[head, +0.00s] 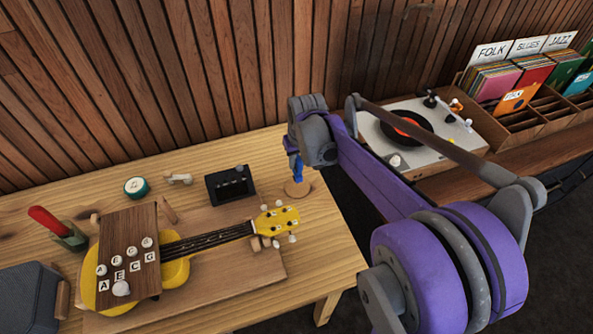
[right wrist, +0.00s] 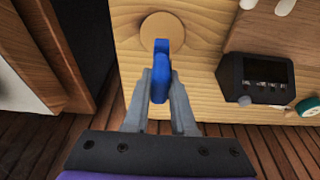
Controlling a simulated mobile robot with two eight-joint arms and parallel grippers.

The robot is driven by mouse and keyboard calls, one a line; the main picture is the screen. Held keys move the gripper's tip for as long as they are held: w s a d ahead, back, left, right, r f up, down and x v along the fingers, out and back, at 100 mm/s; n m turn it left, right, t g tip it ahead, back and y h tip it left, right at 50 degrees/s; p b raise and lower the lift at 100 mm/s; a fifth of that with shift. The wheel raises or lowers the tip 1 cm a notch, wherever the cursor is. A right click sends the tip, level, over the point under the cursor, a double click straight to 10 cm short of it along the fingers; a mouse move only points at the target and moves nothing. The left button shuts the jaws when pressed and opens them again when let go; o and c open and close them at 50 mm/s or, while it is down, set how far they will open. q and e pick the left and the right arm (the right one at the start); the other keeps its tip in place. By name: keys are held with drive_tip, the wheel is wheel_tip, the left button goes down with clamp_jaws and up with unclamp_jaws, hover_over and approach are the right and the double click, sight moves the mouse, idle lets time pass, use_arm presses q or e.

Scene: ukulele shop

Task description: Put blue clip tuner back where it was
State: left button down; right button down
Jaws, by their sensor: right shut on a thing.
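The blue clip tuner (head: 298,170) is held in my right gripper (head: 293,152), near the right end of the wooden table. In the right wrist view the tuner (right wrist: 162,62) stands between the two grey fingers of the right gripper (right wrist: 161,82), which is shut on it. A round wooden disc (head: 298,189) lies on the table right below the tuner. In the right wrist view the disc (right wrist: 160,27) is partly hidden behind the tuner. I cannot tell whether the tuner touches the disc. My left gripper is not in view.
A black box with knobs (head: 230,185) stands left of the disc. A yellow ukulele (head: 177,272) lies on a wooden board (head: 262,268) in front. A record player (head: 392,152) and record crates (head: 541,115) are to the right, across a dark gap.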

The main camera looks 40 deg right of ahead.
sight(297, 169)
drive_tip(key=shift+s+x, duration=0.2)
drive_tip(key=shift+x, duration=0.7)
drive_tip(key=shift+s+x, duration=0.2)
drive_tip(key=shift+x, duration=0.7)
drive_tip(key=shift+a+f, duration=0.1)
drive_tip(key=shift+a, duration=0.05)
drive_tip(key=shift+f, duration=0.15)
drive_tip(key=c, duration=0.7)
unclamp_jaws()
drive_tip(key=shift+c, duration=0.2)
drive_tip(key=shift+r, duration=0.5)
drive_tip(key=p+v, duration=0.1)
drive_tip(key=v, duration=1)
drive_tip(key=shift+r, duration=0.2)
drive_tip(key=shift+s+a, duration=0.1)
